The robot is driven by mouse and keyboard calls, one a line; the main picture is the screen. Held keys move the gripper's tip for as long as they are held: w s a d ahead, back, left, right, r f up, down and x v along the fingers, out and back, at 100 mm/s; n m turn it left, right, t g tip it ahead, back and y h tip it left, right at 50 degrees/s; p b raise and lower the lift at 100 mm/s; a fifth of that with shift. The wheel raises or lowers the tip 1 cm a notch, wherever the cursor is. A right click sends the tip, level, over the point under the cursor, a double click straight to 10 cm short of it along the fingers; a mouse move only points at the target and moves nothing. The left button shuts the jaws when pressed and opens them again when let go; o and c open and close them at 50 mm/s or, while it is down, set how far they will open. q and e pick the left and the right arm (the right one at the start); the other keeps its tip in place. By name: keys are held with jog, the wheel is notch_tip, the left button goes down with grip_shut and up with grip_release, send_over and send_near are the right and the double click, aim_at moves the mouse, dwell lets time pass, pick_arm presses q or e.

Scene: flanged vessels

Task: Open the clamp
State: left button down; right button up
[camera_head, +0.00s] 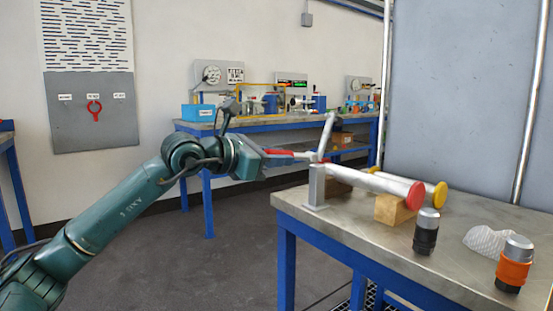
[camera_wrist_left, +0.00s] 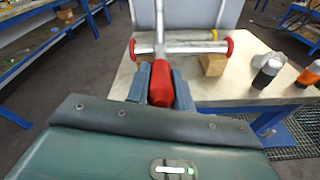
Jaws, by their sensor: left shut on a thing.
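The clamp (camera_head: 319,157) is a metal fitting on a short grey post at the near left corner of the steel table. A silver bar (camera_head: 328,131) rises from it, leaning slightly right. Its red handle (camera_head: 292,153) points left toward my left gripper (camera_head: 270,155). In the left wrist view, the red handle (camera_wrist_left: 160,84) lies between the two blue-grey fingers of the left gripper (camera_wrist_left: 161,90), which is shut on it. The gripper hides part of the handle. The upright silver bar (camera_wrist_left: 160,20) also shows there. My right gripper is not in view.
A silver tube with a red cap (camera_head: 415,195) and another with a yellow cap (camera_head: 439,195) rest on wooden blocks (camera_head: 392,210). Black-banded (camera_head: 426,232) and orange-banded (camera_head: 514,263) cylinders stand at the right. A grey panel (camera_head: 460,90) stands behind. Floor left of the table is clear.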

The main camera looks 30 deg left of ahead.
pick_arm(q)
jog(key=c, duration=1.2)
grip_release()
jog(key=shift+s, duration=0.15)
jog(key=b+v, duration=0.5)
jog(key=v, duration=0.8)
jog(key=shift+b, duration=0.35)
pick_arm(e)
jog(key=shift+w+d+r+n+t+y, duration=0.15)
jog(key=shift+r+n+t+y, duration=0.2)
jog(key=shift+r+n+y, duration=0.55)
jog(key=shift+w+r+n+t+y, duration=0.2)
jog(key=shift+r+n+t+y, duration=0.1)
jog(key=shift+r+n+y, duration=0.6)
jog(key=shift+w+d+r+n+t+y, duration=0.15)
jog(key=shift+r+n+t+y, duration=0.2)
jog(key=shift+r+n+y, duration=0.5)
pick_arm(q)
jog(key=shift+f, duration=0.1)
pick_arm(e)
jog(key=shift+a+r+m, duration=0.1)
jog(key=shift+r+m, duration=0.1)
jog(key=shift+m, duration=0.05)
